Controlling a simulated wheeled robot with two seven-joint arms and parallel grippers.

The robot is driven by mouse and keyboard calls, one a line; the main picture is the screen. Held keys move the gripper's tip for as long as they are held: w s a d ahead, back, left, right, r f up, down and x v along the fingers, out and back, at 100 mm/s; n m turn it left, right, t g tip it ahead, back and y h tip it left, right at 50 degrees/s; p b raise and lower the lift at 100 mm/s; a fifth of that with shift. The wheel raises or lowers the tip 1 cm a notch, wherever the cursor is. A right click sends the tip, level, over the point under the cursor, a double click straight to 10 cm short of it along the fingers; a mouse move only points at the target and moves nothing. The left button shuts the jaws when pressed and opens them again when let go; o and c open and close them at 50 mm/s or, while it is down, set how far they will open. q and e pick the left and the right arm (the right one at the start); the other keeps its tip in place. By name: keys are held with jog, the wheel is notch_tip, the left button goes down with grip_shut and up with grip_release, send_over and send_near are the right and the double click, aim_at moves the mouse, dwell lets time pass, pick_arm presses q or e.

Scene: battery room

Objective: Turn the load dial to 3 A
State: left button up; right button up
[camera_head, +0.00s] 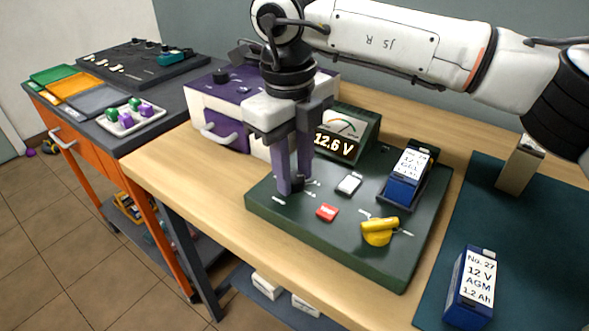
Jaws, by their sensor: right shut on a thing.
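The dark green tester board (330,255) lies on the wooden bench. My right gripper (296,186) points down at the board's left part, its fingers shut on a small dark knob, the load dial (298,183), which they mostly hide. Small white marks show beside it, too small to read. The dial's pointer cannot be made out. The meter (345,133) behind it reads 12.6 V. My left gripper is out of view.
A yellow knob (378,232), a red button (326,213) and a white switch (348,185) sit on the board. A blue battery (405,178) stands in its holder; another battery (470,288) stands on the teal mat (480,220). A purple-and-white case (215,110) is behind left.

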jog(key=shift+r, duration=0.1)
dwell(0.4)
jog(key=o, duration=1.1)
jog(key=shift+c, duration=0.2)
notch_tip(320, 180, up, 10)
jog(key=shift+s+a+r+p, duration=0.15)
jog(key=shift+s+a+p, duration=0.05)
jog(key=shift+p, duration=0.2)
